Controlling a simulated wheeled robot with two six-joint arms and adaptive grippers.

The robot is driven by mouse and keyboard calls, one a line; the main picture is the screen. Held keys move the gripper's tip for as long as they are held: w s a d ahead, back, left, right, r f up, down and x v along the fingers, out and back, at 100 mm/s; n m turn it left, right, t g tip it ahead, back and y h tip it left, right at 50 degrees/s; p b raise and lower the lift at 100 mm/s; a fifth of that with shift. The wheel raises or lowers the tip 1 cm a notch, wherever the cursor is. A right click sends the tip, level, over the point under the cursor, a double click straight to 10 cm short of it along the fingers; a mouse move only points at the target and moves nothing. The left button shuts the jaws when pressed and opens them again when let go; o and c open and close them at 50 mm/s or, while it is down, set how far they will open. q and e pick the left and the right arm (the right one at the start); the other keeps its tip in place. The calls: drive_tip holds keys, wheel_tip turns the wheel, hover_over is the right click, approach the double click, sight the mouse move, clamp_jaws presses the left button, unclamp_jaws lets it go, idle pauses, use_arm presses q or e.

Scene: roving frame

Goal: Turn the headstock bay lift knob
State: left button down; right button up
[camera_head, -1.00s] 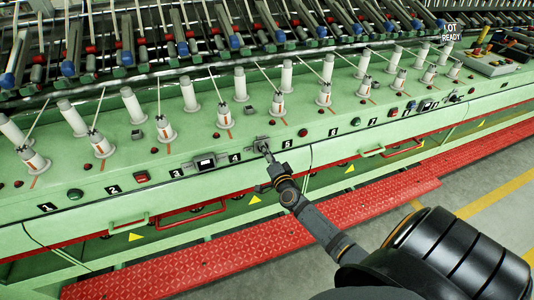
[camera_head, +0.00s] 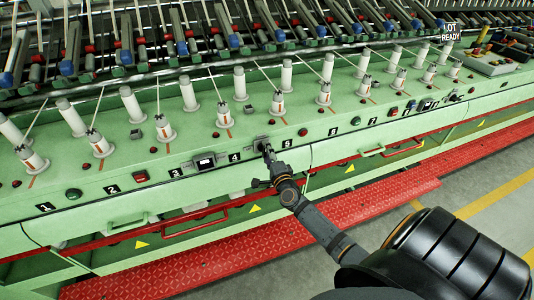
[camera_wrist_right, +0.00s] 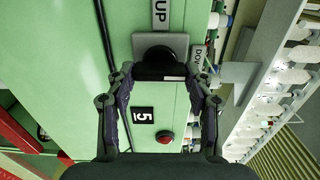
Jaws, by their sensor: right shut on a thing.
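The headstock bay lift knob is a small black knob (camera_wrist_right: 160,71) on a grey plate (camera_wrist_right: 176,46), with an UP label (camera_wrist_right: 160,14) and a partly hidden DOWN label (camera_wrist_right: 197,58) beside it in the right wrist view. My right gripper (camera_wrist_right: 161,76) is shut on the knob, one finger on each side of it. In the head view my right gripper (camera_head: 267,152) reaches the green front panel between labels 4 and 5 and hides most of the knob. My left gripper is not in view.
A red button (camera_wrist_right: 164,137) and label 5 (camera_wrist_right: 144,116) are close to the fingers. White bobbins (camera_head: 240,84) stand along the green machine top (camera_head: 210,130). A red handle (camera_head: 195,223) and a red tread strip (camera_head: 390,193) run below the panel.

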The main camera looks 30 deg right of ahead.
drive_tip(key=shift+f, duration=0.1)
drive_tip(key=o, duration=1.2)
drive_tip(key=shift+c, duration=0.2)
drive_tip(key=v, duration=1.2)
drive_tip(key=shift+s+d, duration=0.1)
